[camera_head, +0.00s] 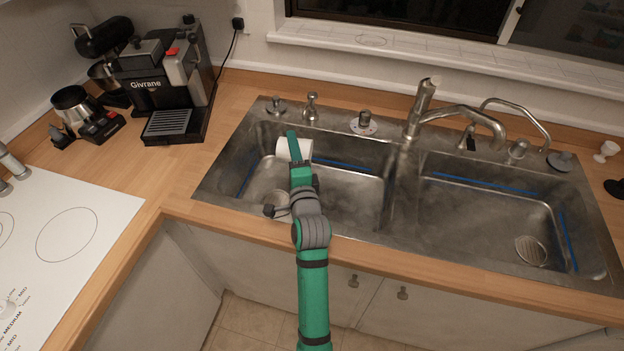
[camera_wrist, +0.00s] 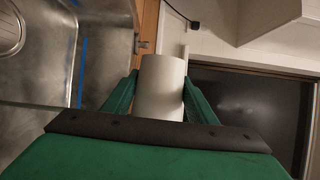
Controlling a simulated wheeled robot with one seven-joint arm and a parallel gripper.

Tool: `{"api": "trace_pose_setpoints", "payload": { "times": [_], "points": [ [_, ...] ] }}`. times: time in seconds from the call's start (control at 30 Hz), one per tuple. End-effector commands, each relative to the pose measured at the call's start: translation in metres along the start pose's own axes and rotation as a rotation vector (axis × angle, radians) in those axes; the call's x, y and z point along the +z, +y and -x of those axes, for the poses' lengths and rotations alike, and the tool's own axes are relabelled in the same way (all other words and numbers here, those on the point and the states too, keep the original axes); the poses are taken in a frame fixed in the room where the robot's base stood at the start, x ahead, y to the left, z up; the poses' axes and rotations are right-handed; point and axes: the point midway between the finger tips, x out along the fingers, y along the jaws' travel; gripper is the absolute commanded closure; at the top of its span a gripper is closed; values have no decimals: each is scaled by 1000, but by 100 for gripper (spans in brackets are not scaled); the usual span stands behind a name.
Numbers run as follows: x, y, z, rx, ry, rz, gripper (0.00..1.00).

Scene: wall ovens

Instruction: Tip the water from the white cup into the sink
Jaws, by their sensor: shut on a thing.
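The white cup (camera_head: 284,150) is held over the left basin of the steel sink (camera_head: 228,186), lying on its side in the head view. My gripper (camera_head: 297,153) is shut on it, with one green finger in front of the cup. In the wrist view the cup (camera_wrist: 161,88) sits between the two green fingers of my gripper (camera_wrist: 160,97). The cup's opening and any water in it cannot be made out.
The tall faucet (camera_head: 462,115) stands behind the divider, right of the cup. A coffee machine (camera_head: 165,80) stands on the wooden counter at left. The right basin (camera_head: 480,210) is empty. A window (camera_head: 400,18) is behind.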

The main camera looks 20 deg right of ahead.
Motion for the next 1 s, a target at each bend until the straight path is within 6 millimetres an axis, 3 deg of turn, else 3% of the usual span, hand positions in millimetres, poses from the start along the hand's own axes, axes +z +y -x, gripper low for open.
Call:
{"api": "trace_pose_setpoints", "payload": {
  "times": [1.0],
  "points": [
    [8,2,1,-42,-14,-101,70]
  ]
}}
